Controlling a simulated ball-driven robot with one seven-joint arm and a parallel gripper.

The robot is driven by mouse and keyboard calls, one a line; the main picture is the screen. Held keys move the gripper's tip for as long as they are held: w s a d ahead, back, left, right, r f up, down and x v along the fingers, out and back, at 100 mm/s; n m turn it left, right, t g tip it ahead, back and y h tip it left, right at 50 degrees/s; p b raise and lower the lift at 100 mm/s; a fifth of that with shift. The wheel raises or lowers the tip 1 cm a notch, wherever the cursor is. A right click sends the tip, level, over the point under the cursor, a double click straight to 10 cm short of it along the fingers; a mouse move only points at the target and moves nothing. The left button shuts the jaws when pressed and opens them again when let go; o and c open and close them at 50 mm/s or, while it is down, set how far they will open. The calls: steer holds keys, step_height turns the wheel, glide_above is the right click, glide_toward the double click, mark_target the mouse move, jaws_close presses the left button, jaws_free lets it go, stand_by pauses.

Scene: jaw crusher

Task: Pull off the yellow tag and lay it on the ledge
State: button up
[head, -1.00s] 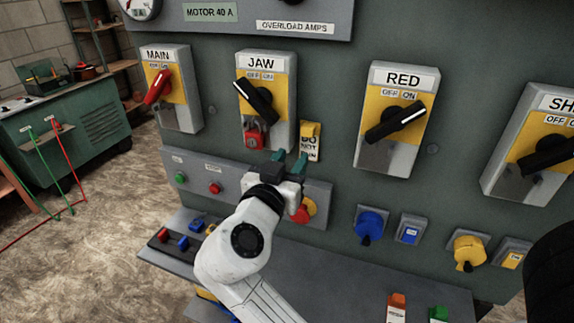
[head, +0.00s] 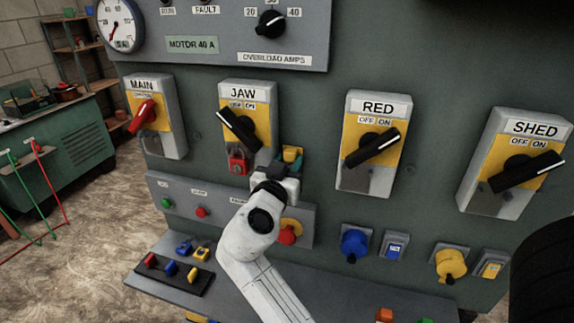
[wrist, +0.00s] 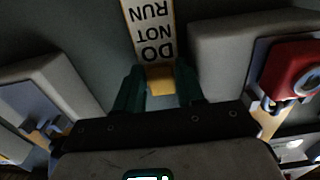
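The yellow tag (wrist: 150,35) reads DO NOT RUN and appears upside down in the wrist view. It is against the grey-green panel, to the right of the JAW switch. My gripper (head: 292,154) is at the tag and hides most of it in the head view. In the wrist view its two green fingers (wrist: 160,88) stand on either side of the tag's yellow end, very close to it. I cannot tell whether they press on it. The ledge (head: 222,275) runs along the bottom of the panel.
A red padlock (head: 237,164) hangs below the JAW switch (head: 240,128), close left of my gripper. The RED switch (head: 372,145) stands to the right. A black rack (head: 150,280) with coloured pieces sits on the ledge's left; the ledge right of it looks partly clear.

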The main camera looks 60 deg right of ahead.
steer(key=c, duration=0.6)
steer(key=shift+c, duration=0.2)
steer(key=shift+a, duration=0.1)
steer(key=shift+s+a+b, duration=0.2)
steer(key=shift+a+b, duration=0.25)
steer(key=shift+a, duration=0.8)
steer(key=shift+s+a+b, duration=0.15)
steer(key=shift+a+b, duration=0.25)
steer(key=shift+a, duration=0.8)
